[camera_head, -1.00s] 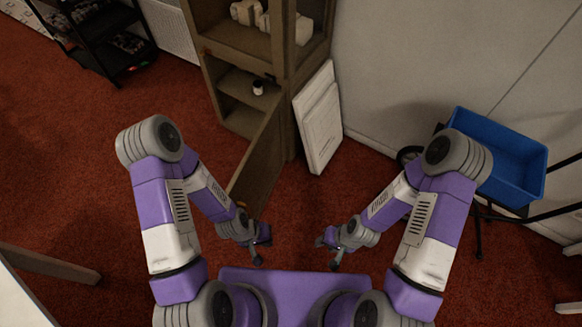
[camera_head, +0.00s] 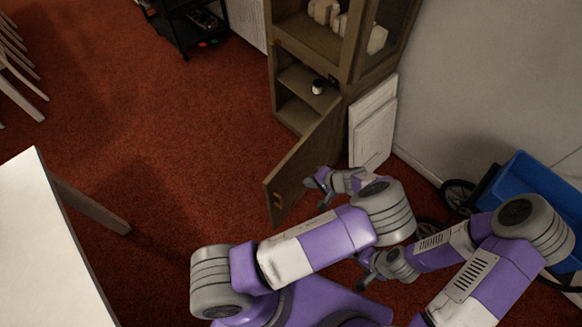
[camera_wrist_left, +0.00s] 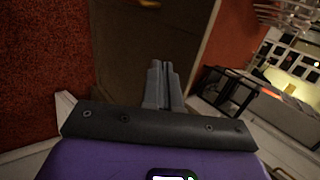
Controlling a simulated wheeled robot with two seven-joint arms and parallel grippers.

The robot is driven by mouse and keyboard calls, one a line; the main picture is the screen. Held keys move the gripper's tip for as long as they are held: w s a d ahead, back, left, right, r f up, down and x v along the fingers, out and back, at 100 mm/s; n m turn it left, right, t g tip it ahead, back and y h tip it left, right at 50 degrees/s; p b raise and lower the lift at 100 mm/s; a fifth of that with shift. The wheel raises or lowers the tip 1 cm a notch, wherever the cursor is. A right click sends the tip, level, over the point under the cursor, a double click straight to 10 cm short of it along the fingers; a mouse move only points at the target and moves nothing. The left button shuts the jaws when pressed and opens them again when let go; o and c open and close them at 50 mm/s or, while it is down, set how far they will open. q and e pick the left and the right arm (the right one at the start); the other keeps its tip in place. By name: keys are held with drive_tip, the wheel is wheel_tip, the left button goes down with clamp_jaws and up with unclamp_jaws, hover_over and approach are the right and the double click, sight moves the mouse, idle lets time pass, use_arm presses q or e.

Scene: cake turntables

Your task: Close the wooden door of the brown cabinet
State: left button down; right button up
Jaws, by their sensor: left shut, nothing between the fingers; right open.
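The brown cabinet (camera_head: 349,68) stands at the top middle of the head view. Its lower wooden door (camera_head: 303,168) stands open, swung out toward me, with a small orange-brown handle (camera_head: 279,201) near its free edge. My left gripper (camera_head: 313,182) is shut and empty beside the door's right-hand face; I cannot tell whether it touches. In the left wrist view its closed fingers (camera_wrist_left: 164,68) point at the dark brown door panel (camera_wrist_left: 135,40), with part of a yellowish handle (camera_wrist_left: 149,3) at the top edge. My right gripper (camera_head: 364,277) is open, low and right of the door.
A small jar (camera_head: 317,87) stands on the lower shelf inside. White panels (camera_head: 373,125) lean beside the cabinet on the right. A blue cart (camera_head: 535,190) stands at the right wall. A white table (camera_head: 45,250) is at lower left. Red carpet left of the door is clear.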

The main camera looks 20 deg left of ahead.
use_arm(q)
wheel_tip(320, 180, up, 2)
drive_tip(key=w+d+r+t, duration=0.1)
drive_tip(key=w, duration=0.1)
drive_tip(key=b, duration=0.3)
approach(284, 167)
drive_tip(key=shift+y, duration=0.4)
drive_tip(key=shift+d+f+x, duration=0.15)
drive_tip(key=shift+x, duration=0.9)
drive_tip(key=shift+d+f+x, duration=0.15)
drive_tip(key=shift+x, duration=0.9)
drive_tip(key=shift+d+f+x, duration=0.1)
drive_tip(key=shift+x, duration=0.95)
drive_tip(key=shift+w, duration=0.1)
